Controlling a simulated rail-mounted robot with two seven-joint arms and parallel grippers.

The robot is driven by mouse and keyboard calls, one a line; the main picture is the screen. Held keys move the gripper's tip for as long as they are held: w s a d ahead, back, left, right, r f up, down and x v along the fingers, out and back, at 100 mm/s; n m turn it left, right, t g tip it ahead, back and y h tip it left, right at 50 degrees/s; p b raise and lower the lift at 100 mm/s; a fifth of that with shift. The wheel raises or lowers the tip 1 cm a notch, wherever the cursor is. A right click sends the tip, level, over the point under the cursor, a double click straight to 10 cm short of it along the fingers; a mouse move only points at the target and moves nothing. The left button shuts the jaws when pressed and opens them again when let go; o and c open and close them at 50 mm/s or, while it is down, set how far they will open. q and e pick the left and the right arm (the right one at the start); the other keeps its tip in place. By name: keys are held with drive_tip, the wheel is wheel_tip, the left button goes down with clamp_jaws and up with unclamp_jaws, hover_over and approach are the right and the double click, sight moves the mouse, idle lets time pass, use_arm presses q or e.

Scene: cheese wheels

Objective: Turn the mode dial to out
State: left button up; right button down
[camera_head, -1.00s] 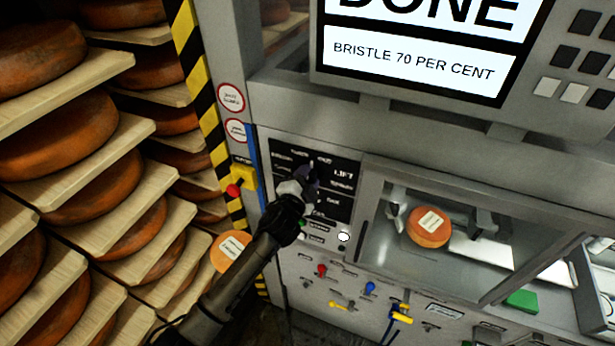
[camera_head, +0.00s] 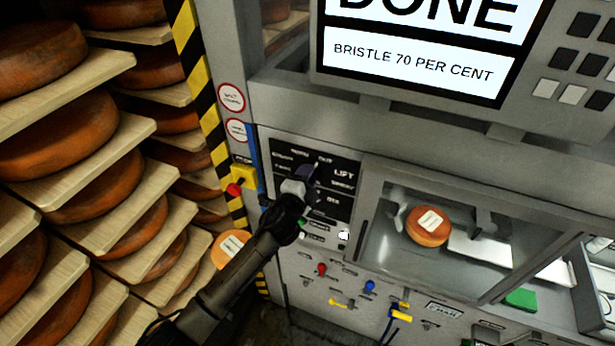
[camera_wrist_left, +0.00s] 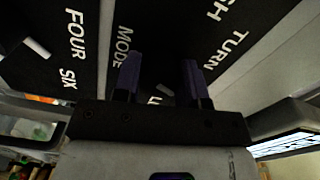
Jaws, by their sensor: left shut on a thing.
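The black control panel (camera_head: 341,203) with white lettering is on the grey machine's front in the head view. My left gripper (camera_head: 312,176) reaches in from the lower left, with its fingertips at the panel's upper part. In the left wrist view my left gripper (camera_wrist_left: 161,78) has its two purple-grey fingers apart on either side of a dark, hard-to-see mode dial, and it is shut on it. The word MODE shows beside the left finger. Part of the dial's lettering is hidden behind the fingers. My right gripper is out of view.
A screen (camera_head: 415,70) above reads DONE and BRISTLE 70 PER CENT. A cheese wheel (camera_head: 428,226) sits behind the machine's window. Shelves of cheese wheels (camera_head: 70,135) fill the left. A red button on a yellow box (camera_head: 236,188) and small levers (camera_head: 370,286) are near the arm.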

use_arm(q)
drive_tip(key=o, duration=0.9)
drive_tip(key=b+v, duration=0.2)
drive_tip(key=v, duration=1.2)
drive_tip(key=shift+w, duration=0.1)
